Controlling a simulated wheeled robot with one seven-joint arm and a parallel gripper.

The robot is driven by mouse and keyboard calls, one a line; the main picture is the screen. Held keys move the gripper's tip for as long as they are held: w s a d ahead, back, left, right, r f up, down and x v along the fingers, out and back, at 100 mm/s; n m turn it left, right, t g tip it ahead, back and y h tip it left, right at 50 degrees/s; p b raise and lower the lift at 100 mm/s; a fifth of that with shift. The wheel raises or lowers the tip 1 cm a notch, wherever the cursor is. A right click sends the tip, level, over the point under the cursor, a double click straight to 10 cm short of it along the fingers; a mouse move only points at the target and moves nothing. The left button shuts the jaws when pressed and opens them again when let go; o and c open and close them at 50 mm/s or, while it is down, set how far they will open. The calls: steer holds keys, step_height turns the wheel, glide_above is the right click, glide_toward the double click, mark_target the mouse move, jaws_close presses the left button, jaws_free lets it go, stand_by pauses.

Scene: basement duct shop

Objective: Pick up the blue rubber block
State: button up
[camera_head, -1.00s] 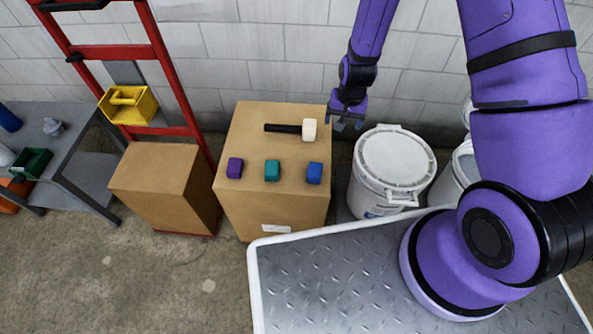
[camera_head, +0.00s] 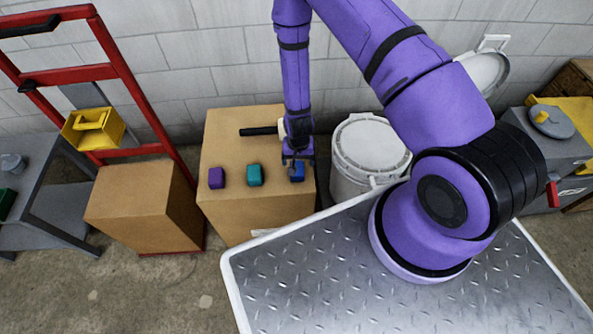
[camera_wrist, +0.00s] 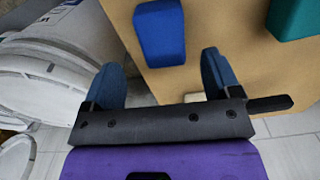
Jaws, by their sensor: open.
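The blue rubber block (camera_head: 297,172) stands on top of a cardboard box at the right end of a row of blocks. In the head view my gripper (camera_head: 298,160) is just over it and partly covers it. In the wrist view the blue block (camera_wrist: 160,32) shows at the top, beyond and between the lines of my two open fingers (camera_wrist: 163,75). The fingers are empty, with the block apart from them. I cannot tell the exact height of the fingertips above the box top.
The cardboard box (camera_head: 228,135) also carries a teal block (camera_head: 254,175), a purple block (camera_head: 216,178) and a black-handled mallet (camera_head: 258,131), whose head is partly hidden by my arm. A white bucket (camera_head: 370,150) stands right of the box. A second box (camera_head: 140,205) stands left.

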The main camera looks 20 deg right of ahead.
steer(key=shift+w+a+f, duration=0.1)
steer(key=shift+a+f, duration=0.05)
steer(key=shift+f, duration=2.65)
steer(key=c, duration=1)
